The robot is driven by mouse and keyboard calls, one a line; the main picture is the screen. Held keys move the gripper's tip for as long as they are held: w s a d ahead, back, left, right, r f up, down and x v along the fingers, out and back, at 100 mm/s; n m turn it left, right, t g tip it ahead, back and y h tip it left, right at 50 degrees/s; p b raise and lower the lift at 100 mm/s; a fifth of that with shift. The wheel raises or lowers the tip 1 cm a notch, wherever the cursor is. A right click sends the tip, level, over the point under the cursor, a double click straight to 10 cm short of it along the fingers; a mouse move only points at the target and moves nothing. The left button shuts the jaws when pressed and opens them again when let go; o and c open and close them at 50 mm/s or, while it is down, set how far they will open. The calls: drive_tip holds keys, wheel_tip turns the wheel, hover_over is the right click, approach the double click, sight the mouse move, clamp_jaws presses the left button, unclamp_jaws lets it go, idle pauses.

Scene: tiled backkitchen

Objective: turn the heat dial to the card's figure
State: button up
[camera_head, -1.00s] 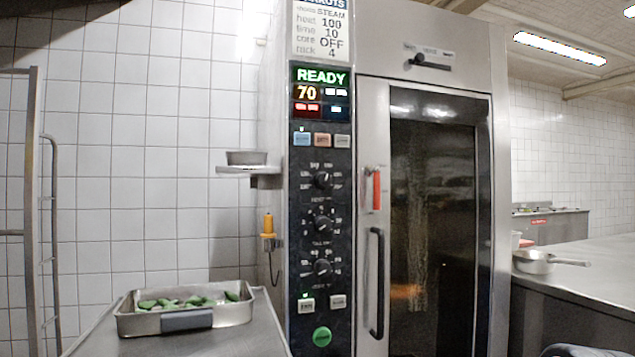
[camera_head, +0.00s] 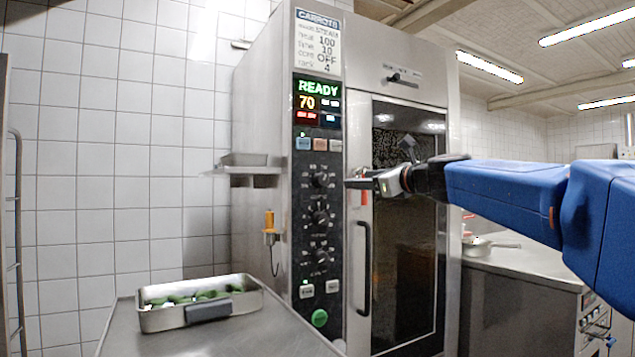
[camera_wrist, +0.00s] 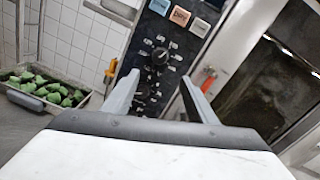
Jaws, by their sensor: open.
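The oven's dark control panel (camera_head: 318,235) holds three black dials in a column: the top dial (camera_head: 320,180), the middle dial (camera_head: 320,217) and the bottom dial (camera_head: 320,256). Their labels are too small to read surely. The card (camera_head: 319,42) above reads CARROTS, STEAM, heat 100, time 10, core OFF, rack 4. The display (camera_head: 318,100) shows READY and 70. My gripper (camera_head: 358,181) is open and empty, just right of the top dial in the head view. In the wrist view, one dial (camera_wrist: 159,56) appears just beyond the fingertips (camera_wrist: 158,80), apart from them.
The oven door (camera_head: 405,240) has a vertical handle (camera_head: 364,268) and a red latch right of the panel. A metal pan (camera_head: 200,311) of green pieces stands on the counter at left. An orange-handled probe (camera_head: 269,225) hangs left of the panel.

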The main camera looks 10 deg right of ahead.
sight(324, 180)
drive_tip(key=x, duration=1.7)
drive_tip(key=shift+w, duration=0.15)
drive_tip(key=c, duration=1)
